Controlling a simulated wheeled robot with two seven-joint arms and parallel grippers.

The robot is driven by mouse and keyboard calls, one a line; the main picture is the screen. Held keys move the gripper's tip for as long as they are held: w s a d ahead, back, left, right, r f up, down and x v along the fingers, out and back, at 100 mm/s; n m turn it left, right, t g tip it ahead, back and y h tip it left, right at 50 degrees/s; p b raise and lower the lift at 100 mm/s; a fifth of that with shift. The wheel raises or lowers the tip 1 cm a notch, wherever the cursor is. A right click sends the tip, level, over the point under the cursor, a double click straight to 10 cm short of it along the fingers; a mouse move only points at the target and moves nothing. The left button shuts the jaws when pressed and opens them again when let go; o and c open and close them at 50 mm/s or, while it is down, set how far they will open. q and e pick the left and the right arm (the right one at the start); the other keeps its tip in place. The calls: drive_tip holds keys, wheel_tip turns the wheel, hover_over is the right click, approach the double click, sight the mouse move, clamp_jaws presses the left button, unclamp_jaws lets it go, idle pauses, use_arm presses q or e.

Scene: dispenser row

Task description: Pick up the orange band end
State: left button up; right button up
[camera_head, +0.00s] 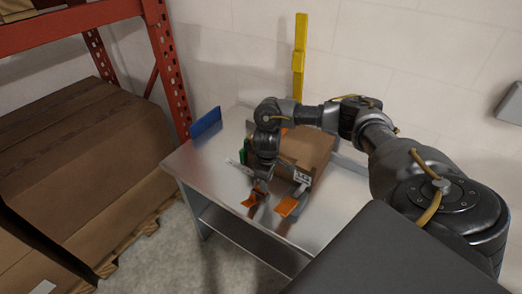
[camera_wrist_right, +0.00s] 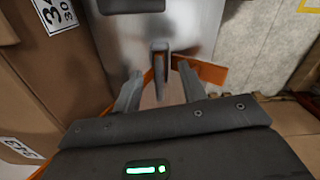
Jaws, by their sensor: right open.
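An orange band end (camera_head: 286,206) hangs or lies at the front of the cardboard box on the metal table. A second orange piece (camera_head: 249,201) shows at the tips of my right gripper (camera_head: 260,188); I cannot tell whether it joins the first. In the wrist view, my right gripper (camera_wrist_right: 159,72) is open, its fingers spread apart. An orange strip (camera_wrist_right: 207,71) crosses just beyond the fingertips and runs out to the right. A grey upright piece (camera_wrist_right: 160,58) stands between the tips and hides part of it. My left gripper is not in view.
The cardboard box (camera_head: 308,150) stands on the metal table (camera_head: 202,160), close beside my right gripper. A blue panel (camera_head: 205,122) is at the table's left edge, a yellow post (camera_head: 299,58) behind. Large brown boxes (camera_head: 75,165) fill the left. The table's left part is clear.

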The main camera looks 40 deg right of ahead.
drive_tip(key=shift+w+d+f+p, duration=0.1)
drive_tip(key=shift+f+p, duration=0.15)
drive_tip(key=shift+f, duration=1.05)
drive_tip(key=shift+w+f+p, duration=0.1)
drive_tip(key=shift+f+p, duration=0.15)
drive_tip(key=shift+f, duration=1.05)
drive_tip(key=shift+c, duration=0.3)
clamp_jaws()
